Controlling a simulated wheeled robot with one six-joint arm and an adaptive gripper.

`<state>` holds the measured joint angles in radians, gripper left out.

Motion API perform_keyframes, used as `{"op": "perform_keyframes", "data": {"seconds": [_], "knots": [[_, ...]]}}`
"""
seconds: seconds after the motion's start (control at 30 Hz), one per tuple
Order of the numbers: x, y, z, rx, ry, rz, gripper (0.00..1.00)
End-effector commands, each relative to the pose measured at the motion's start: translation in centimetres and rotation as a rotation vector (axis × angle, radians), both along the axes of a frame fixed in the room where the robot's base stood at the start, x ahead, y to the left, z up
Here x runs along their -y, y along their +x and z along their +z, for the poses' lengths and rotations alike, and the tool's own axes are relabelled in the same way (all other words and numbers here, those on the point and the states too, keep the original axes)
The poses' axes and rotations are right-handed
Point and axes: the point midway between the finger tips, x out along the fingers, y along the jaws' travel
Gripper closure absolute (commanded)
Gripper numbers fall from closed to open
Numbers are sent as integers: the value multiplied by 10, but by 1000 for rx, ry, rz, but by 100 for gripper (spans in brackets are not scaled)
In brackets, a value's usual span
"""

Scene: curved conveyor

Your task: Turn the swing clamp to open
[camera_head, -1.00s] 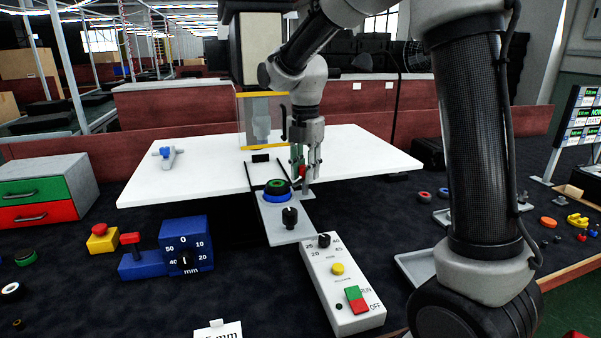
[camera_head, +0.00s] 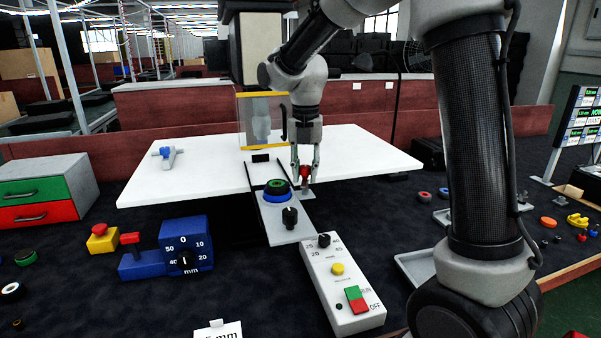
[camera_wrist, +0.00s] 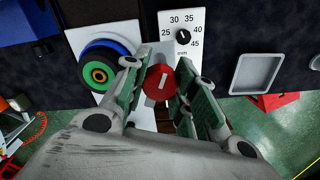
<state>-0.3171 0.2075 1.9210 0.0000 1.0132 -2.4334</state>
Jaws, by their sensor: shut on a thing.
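The swing clamp's red knob (camera_head: 304,172) stands beside the plate in the middle of the bench. In the wrist view its round red top (camera_wrist: 160,83) with a white line shows between my fingers. My gripper (camera_head: 305,178) points down and is shut on this knob, one finger on each side. The clamp's arm and lower part are mostly hidden by the fingers. A green and black ring (camera_head: 276,184) sits in a blue round holder (camera_head: 277,197) left of the knob; whether the clamp's arm touches it I cannot tell.
A black knob (camera_head: 290,217) stands on the plate in front of the ring. A white control box (camera_head: 335,284) lies nearer. A clear guard with yellow edges (camera_head: 263,120) stands behind. The white table (camera_head: 210,172) is mostly bare; a grey tray (camera_head: 417,268) lies right.

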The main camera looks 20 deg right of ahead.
Motion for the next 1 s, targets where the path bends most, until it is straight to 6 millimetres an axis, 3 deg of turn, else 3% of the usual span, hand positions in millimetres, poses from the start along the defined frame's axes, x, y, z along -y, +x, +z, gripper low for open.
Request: {"op": "perform_keyframes", "data": {"seconds": [0.2, 0.43, 0.63, 0.83, 0.87, 1.0], "knots": [[0, 0, 0, 0, 0, 210, 92], [0, 0, 0, 0, 0, 222, 92], [0, 0, 0, 0, 0, 386, 92], [0, 0, 0, 0, 0, 408, 92], [0, 0, 0, 0, 0, 408, 69], [0, 0, 0, 0, 0, 407, 44]]}}
